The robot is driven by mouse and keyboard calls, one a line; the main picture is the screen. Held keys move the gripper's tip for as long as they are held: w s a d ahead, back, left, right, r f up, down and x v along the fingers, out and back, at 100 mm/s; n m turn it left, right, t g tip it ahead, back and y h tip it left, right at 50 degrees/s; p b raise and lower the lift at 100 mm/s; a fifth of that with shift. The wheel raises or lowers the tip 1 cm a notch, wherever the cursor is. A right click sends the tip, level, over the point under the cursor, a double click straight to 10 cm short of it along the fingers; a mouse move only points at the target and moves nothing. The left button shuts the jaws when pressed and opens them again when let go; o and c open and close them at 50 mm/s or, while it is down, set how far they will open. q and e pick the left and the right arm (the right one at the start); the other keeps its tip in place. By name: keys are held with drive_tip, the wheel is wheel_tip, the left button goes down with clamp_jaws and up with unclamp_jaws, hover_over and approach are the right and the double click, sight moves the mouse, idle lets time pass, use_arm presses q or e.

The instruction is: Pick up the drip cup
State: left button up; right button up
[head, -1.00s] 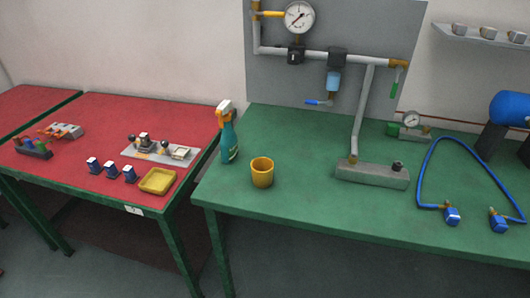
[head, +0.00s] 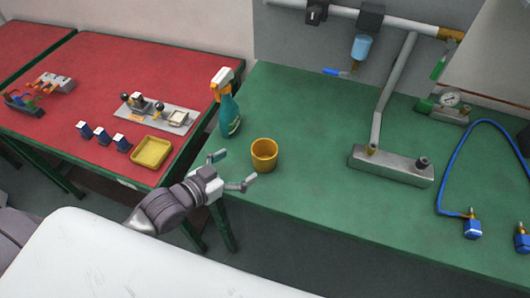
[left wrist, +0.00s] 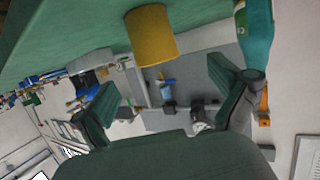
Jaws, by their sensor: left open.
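The drip cup (head: 264,155) is a yellow-orange open cup standing upright on the green table, near its front left corner. My left gripper (head: 232,170) is open and empty in front of the cup and a little to its left, with its fingers spread and apart from the cup. In the left wrist view the cup (left wrist: 151,35) shows at the top, between and beyond the two spread fingers (left wrist: 165,95). My right gripper is not in view.
A teal spray bottle (head: 226,105) stands just left of the cup. A yellow tray (head: 151,152) lies on the red table (head: 75,65). A grey metal block (head: 390,167) with a pipe stands to the right. The green table (head: 310,140) is clear between cup and block.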

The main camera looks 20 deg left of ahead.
sight(254, 156)
use_arm(q)
drive_tip(key=x, duration=0.4)
drive_tip(key=shift+w, duration=0.15)
drive_tip(key=shift+w+d+f+p, duration=0.15)
drive_tip(key=shift+w+d+p, duration=0.2)
drive_tip(key=shift+w, duration=0.1)
drive_tip(key=x, duration=0.2)
drive_tip(key=p+x, duration=0.1)
drive_tip(key=x, duration=0.1)
drive_tip(key=shift+w+d+f, duration=0.15)
drive_tip(key=shift+d+f, duration=0.15)
drive_tip(key=shift+f, duration=0.05)
drive_tip(key=shift+c, duration=1)
drive_tip(key=c, duration=1.1)
